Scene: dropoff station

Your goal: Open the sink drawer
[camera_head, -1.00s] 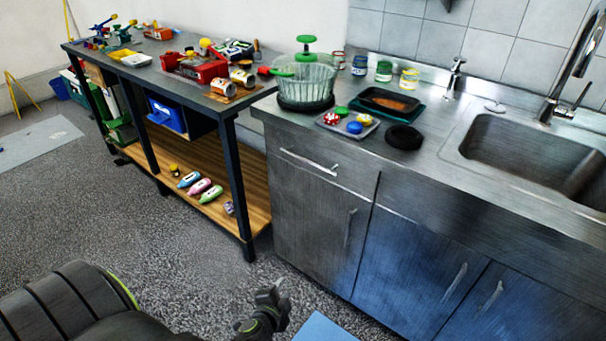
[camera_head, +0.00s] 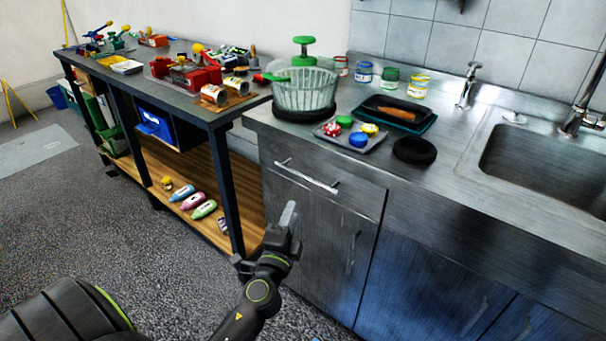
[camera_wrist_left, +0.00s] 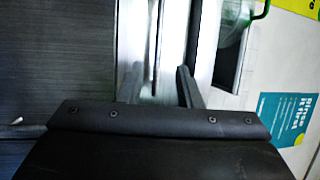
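The sink drawer (camera_head: 352,194) is a grey brushed-metal front below the counter edge in the head view, and it looks closed. Its handle (camera_head: 306,176) is a bright horizontal bar. My left gripper (camera_head: 288,214) is in front of the cabinet, just below the handle in the picture; I see no grip on it. In the left wrist view the two fingers of my left gripper (camera_wrist_left: 158,85) are apart, with bright vertical metal strips beyond them. Whether the handle lies between the fingers is unclear. My right gripper is not in view.
The dark-legged workbench (camera_head: 228,185) stands just left of my left gripper. Cabinet doors (camera_head: 420,275) with vertical handles lie below and right of the drawer. The counter above holds a green-handled pot (camera_head: 304,90), a tray (camera_head: 372,143) and jars. Open floor is at left.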

